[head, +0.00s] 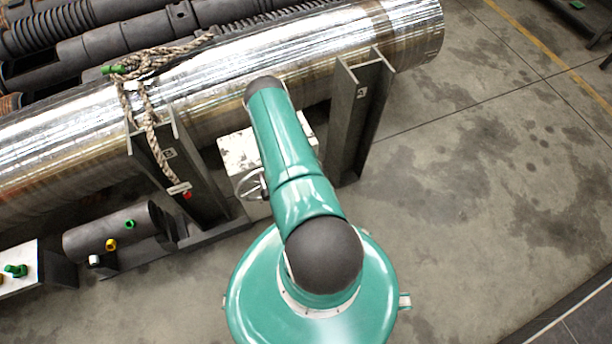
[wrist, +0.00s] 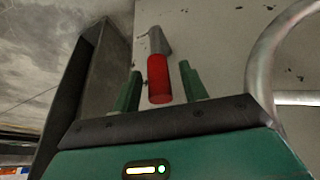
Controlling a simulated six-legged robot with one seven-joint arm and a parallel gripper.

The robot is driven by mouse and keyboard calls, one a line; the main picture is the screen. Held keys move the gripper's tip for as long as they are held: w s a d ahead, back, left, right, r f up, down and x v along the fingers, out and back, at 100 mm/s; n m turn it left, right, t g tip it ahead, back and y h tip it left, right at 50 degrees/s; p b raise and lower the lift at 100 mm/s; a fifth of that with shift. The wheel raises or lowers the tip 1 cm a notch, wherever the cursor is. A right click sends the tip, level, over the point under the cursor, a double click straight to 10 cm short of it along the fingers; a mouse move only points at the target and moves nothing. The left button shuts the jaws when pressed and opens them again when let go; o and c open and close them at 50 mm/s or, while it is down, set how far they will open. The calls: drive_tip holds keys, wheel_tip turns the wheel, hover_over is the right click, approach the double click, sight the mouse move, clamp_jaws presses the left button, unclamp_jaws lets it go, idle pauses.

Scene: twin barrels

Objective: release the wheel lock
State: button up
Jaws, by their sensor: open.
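The wheel lock, a lever with a red grip (wrist: 160,82) and a grey metal end, sits on a pale, chipped panel (wrist: 215,35) in the wrist view. My gripper (wrist: 160,71) is open, with one green finger on each side of the red grip in the picture. Gaps show on both sides; the depth between them is hard to tell. The handwheel's metal rim (wrist: 262,55) curves close by on the right. In the head view the handwheel (head: 250,184) shows on a white box (head: 238,152); my arm hides the lock and gripper there.
A large shiny pipe (head: 330,45) rests on dark steel posts (head: 358,110) beside the box, with a rope (head: 146,100) draped over it. A dark cylinder with coloured fittings (head: 105,232) lies at lower left. The concrete floor (head: 480,180) on the right is clear.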

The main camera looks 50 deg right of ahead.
drive_tip(key=shift+f, duration=0.1)
clamp_jaws()
